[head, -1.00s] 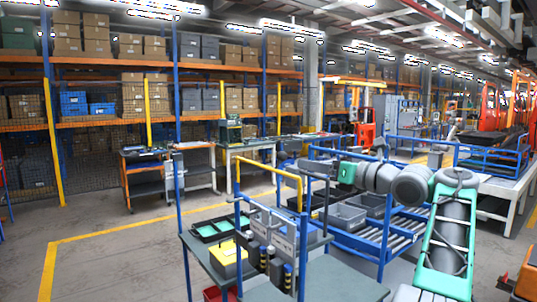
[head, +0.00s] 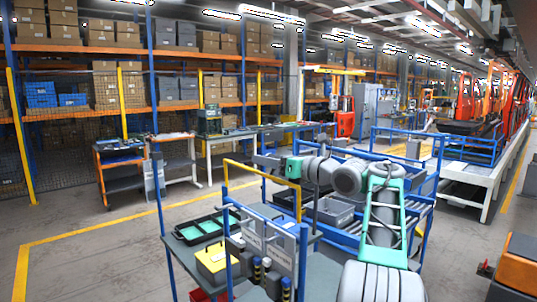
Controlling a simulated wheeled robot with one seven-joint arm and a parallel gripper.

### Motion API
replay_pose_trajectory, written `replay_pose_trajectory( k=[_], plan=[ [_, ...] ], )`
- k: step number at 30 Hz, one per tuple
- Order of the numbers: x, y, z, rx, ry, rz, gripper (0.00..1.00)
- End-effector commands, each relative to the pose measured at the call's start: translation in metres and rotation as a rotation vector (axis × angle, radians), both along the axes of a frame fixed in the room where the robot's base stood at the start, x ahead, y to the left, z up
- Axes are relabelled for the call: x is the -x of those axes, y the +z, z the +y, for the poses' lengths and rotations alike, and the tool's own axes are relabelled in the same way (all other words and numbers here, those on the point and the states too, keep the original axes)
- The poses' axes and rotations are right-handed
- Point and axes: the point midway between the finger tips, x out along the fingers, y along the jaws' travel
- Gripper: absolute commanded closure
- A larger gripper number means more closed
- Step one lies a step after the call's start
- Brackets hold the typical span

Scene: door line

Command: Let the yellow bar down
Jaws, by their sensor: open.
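The yellow bar (head: 262,171) is a raised hoop at the top of the blue-framed cart (head: 307,255). Its top rail runs across the picture, and a yellow leg comes down at each end. My gripper (head: 259,161) is dark and small, at the left end of my outstretched arm. In the picture it lies just above the bar's top rail and partly overlaps the dark background. It is open with nothing seen in it. I cannot tell the depth between gripper and bar, and no contact shows.
On the cart are a yellow box (head: 213,262), a black tray with green inserts (head: 200,230) and grey panels (head: 268,236). Grey bins (head: 332,211) stand behind the bar. A workbench (head: 212,141) is further back. Floor at the left is clear.

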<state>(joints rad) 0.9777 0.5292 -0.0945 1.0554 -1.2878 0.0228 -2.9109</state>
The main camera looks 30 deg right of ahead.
Motion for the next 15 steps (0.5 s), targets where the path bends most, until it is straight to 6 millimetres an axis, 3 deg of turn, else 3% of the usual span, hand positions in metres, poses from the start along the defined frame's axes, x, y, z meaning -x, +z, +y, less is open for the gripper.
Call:
replay_pose_trajectory(
  k=[7,15],
  plan=[
    [-0.0016,-0.0008,-0.0011,0.0,-0.003,-0.001,0.46],
    [-0.0014,-0.0005,-0.001,0.001,-0.003,-0.001,0.67]
  ],
)
